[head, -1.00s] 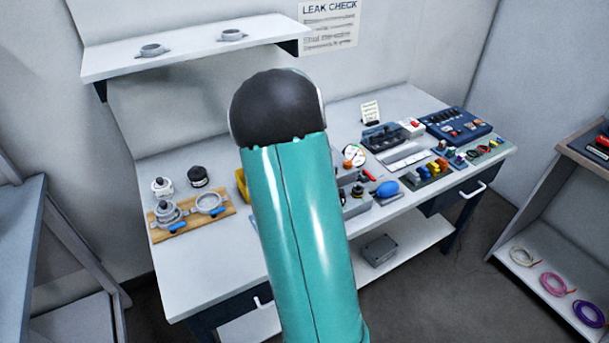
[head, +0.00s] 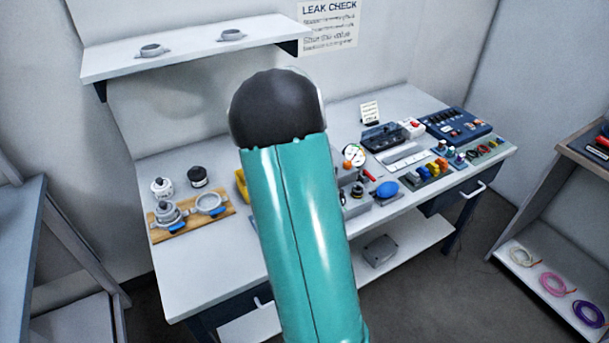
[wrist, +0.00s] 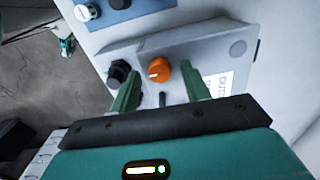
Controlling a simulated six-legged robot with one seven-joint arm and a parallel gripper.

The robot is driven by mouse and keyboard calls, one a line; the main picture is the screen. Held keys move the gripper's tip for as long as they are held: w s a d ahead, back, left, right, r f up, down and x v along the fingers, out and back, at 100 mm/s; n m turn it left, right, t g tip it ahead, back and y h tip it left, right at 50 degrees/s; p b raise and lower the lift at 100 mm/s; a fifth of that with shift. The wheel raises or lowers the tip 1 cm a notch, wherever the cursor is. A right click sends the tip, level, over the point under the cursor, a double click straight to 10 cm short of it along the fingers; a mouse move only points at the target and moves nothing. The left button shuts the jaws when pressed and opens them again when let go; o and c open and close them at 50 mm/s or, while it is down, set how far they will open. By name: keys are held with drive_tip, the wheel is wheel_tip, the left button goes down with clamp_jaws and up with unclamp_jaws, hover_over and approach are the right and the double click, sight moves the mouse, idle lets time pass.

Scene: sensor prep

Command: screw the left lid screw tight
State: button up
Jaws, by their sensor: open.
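In the wrist view my gripper (wrist: 160,84) is open, its two green fingers apart over a grey box (wrist: 205,52). An orange knob (wrist: 158,70) with a pale mark shows between and just beyond the fingertips. A black knob (wrist: 119,72) sits left of it, close beside the left finger. A small dark upright piece (wrist: 162,100) shows below the orange knob. I cannot tell which part is the left lid screw. No contact between fingers and knobs is clear. In the head view my arm hides the gripper and part of the bench.
The bench (head: 215,265) holds a wooden board (head: 185,232) with grey clamp rings at left. A dial gauge (head: 354,155), a blue bulb (head: 387,189) and a dark blue panel (head: 455,125) stand right of my arm. A blue plate (wrist: 128,12) lies beside the grey box.

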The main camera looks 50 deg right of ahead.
wheel_tip(320, 180, up, 13)
drive_tip(key=shift+r, duration=0.15)
idle(0.6)
